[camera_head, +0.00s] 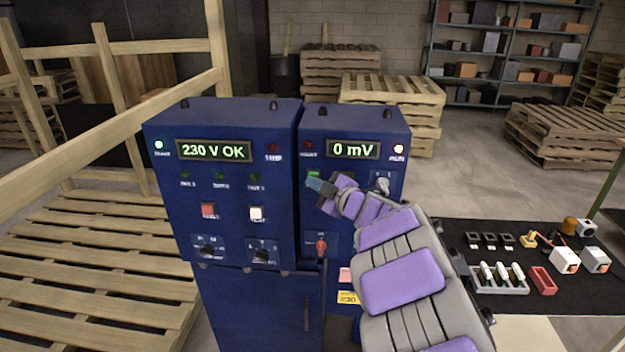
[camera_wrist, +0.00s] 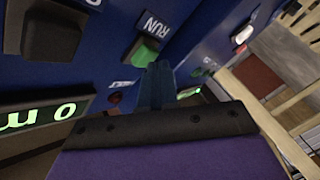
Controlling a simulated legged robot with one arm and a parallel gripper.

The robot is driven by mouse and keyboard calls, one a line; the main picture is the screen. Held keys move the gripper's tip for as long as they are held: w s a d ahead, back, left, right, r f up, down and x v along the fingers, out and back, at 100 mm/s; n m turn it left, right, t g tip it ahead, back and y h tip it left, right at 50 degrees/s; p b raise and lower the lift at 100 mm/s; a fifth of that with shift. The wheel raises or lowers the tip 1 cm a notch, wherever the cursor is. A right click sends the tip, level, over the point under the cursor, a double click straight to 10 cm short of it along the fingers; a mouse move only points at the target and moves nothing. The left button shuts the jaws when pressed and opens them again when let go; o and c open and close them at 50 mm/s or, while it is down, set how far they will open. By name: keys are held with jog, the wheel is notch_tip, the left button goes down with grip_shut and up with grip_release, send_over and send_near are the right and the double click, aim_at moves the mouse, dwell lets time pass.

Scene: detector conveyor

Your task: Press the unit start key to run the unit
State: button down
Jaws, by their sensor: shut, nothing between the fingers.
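A green key (camera_wrist: 146,53) marked RUN is on the blue right-hand unit (camera_head: 352,118), below its display, which reads 0 mV. In the head view the green key (camera_head: 314,175) is partly hidden by my gripper. My gripper (camera_head: 321,186) is shut and empty, its tip at the key's lower edge. In the wrist view the shut fingers (camera_wrist: 157,78) point at the panel, with the tip right beside the green key. I cannot tell whether they touch.
A black key (camera_wrist: 50,38) is beside the green one. The left unit (camera_head: 224,112) shows 230 V OK and has a red button (camera_head: 208,210) and a white button (camera_head: 256,213). A dark mat (camera_head: 500,290) with small parts is at right.

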jog(key=shift+s, duration=0.7)
jog(key=shift+s, duration=0.1)
jog(key=shift+s+a+b, duration=0.15)
jog(key=shift+s+b, duration=0.3)
jog(key=shift+s, duration=1.95)
